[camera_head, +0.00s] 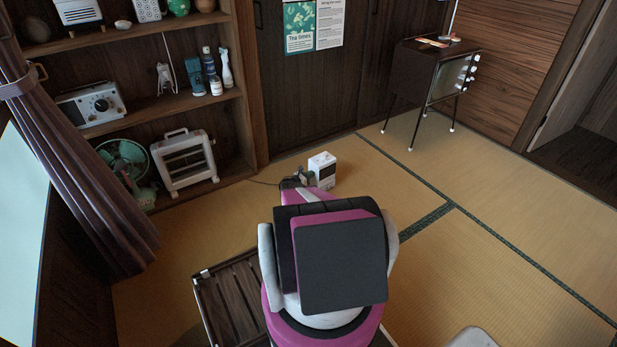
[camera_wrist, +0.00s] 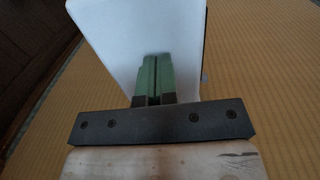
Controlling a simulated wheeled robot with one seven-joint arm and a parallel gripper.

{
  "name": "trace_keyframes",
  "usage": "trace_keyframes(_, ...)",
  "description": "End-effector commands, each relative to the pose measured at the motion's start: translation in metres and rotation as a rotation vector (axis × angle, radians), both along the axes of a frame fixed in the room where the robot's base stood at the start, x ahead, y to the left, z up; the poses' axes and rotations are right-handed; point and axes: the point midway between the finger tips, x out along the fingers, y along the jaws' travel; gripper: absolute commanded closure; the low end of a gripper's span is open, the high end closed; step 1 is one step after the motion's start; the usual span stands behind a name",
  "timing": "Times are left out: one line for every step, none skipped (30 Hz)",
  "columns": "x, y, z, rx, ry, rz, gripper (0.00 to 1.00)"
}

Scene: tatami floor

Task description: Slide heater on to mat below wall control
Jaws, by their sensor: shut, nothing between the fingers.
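A small white box-shaped unit, which I take for the heater (camera_head: 321,168), stands upright on the tatami near the dark wall panels. A thin dark cord runs on the floor to its left. My gripper (camera_head: 304,180) is low, close beside the unit's near left side, and partly hidden by my arm. In the wrist view, the green fingers of my gripper (camera_wrist: 153,62) are shut and empty. Their tips are at the broad white face of the unit (camera_wrist: 120,35), touching or nearly so. I can make out neither a mat nor a wall control for certain.
A wooden shelf (camera_head: 160,105) on the left holds a radio, bottles, a green fan and a white barred appliance (camera_head: 184,160). A dark legged cabinet (camera_head: 425,72) stands at the back right. A slatted wooden piece (camera_head: 232,300) lies at the front. Tatami on the right is clear.

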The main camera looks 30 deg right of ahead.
Motion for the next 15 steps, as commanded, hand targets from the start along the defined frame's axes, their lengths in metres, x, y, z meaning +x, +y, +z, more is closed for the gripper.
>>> trace_keyframes(0.0,0.0,0.0,0.0,0.0,-0.001,1.0)
trace_keyframes(0.0,0.0,0.0,0.0,0.0,-0.001,1.0)
trace_keyframes(0.0,0.0,0.0,0.0,0.0,-0.001,1.0)
trace_keyframes(0.0,0.0,0.0,0.001,0.0,-0.001,1.0)
trace_keyframes(0.0,0.001,0.0,0.001,0.0,-0.001,1.0)
trace_keyframes(0.0,0.003,0.0,0.001,0.0,-0.001,1.0)
trace_keyframes(0.0,0.005,0.0,0.001,0.0,0.0,1.0)
trace_keyframes(0.0,0.008,0.0,0.001,0.0,0.0,1.0)
trace_keyframes(-0.001,0.013,0.0,0.001,0.0,0.001,1.0)
trace_keyframes(-0.001,0.017,0.0,0.001,0.0,0.001,1.0)
trace_keyframes(-0.001,0.021,0.0,0.001,0.0,0.001,1.0)
trace_keyframes(-0.002,0.028,0.0,0.001,0.0,0.0,1.0)
trace_keyframes(-0.002,0.034,0.0,0.001,0.0,0.0,1.0)
trace_keyframes(-0.002,0.04,0.0,0.0,0.0,0.0,1.0)
trace_keyframes(-0.003,0.049,0.001,0.0,0.0,0.001,1.0)
